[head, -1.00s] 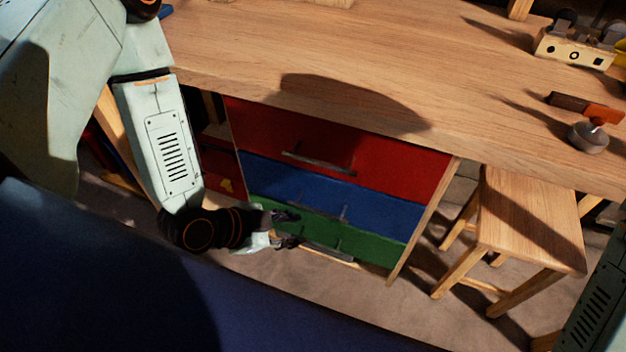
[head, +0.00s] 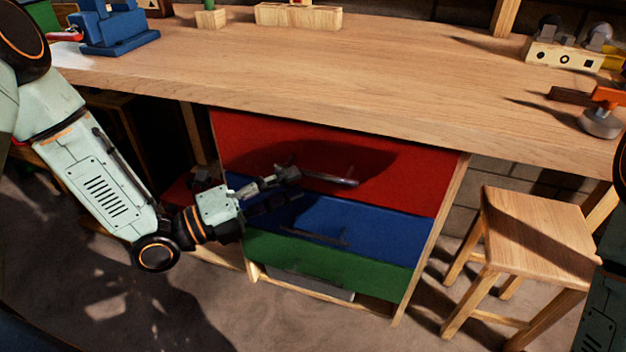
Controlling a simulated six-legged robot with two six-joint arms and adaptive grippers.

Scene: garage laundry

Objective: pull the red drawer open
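The red drawer (head: 400,178) is the top one of a stack under the workbench. Its front looks flush with the cabinet, so it appears shut. Its grey bar handle (head: 332,180) runs across the middle of the front. My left gripper (head: 288,184) is in front of the drawer's left part, at the left end of the handle. Its fingers look apart, and the upper fingertip overlaps the handle's end in the picture. I cannot tell whether it touches. My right gripper is out of view; only part of that arm shows at the right edge.
Below are a blue drawer (head: 375,225) and a green drawer (head: 375,272). The wooden workbench top (head: 400,75) overhangs them. A wooden stool (head: 540,235) stands to the right.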

